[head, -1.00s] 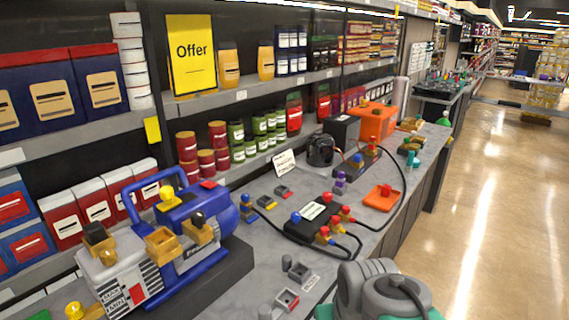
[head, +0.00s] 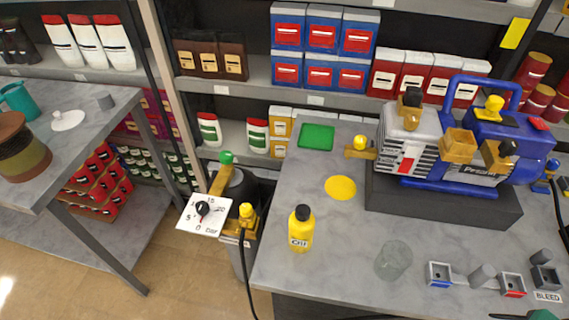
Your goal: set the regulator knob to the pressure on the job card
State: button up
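The regulator's white dial plate (head: 186,222) is at the left end of the bench, in front of a dark cylinder. Its black knob (head: 203,208) sits in the middle, with a small red mark on its lower side, toward the 0. Figures such as 15, 5 and 0 can be made out around it; the rest is too small to read surely. A brass fitting with a green cap (head: 226,158) stands behind the plate, and one with a yellow cap (head: 246,210) is beside it. The job card is not in view now.
A yellow bottle (head: 301,230), a clear glass (head: 393,261) and a yellow disc (head: 340,187) stand or lie on the bench (head: 330,275). The blue vacuum pump (head: 490,130) is at right. A black hose hangs below the regulator. Open floor (head: 90,275) lies at left.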

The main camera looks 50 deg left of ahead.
aim_at(203, 208)
jog(key=u, duration=0.15)
jog(key=k, duration=1.35)
jog(key=u, duration=2.8)
jog(key=i, duration=1)
jog(key=u, duration=0.05)
